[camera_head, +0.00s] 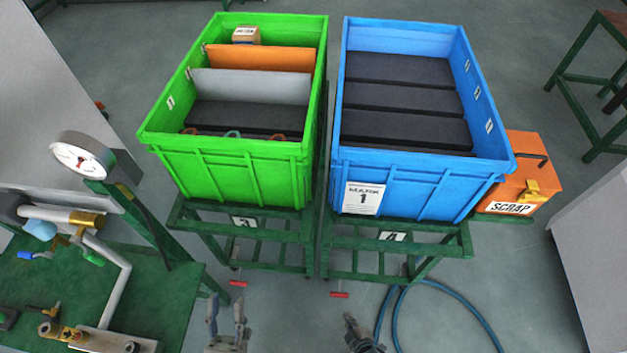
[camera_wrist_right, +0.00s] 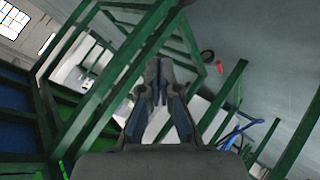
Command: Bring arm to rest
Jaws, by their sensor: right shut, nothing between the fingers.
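My left gripper (camera_head: 227,312) shows at the bottom of the head view, its two fingers pointing up and apart, with nothing visible between them. My right gripper (camera_head: 353,326) shows at the bottom centre, low in front of the green stand under the blue crate. In the right wrist view the right gripper (camera_wrist_right: 160,85) has its fingertips together and holds nothing. Green frame bars show beyond it; I cannot tell the exact gap.
A green crate (camera_head: 228,172) with panels and a blue crate (camera_head: 420,182) with dark blocks stand on green stands. An orange scrap box (camera_head: 532,172) sits at right. A green bench (camera_head: 150,300) with pipes and a gauge (camera_head: 82,158) is at left. A blue hose (camera_head: 455,291) lies on the floor.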

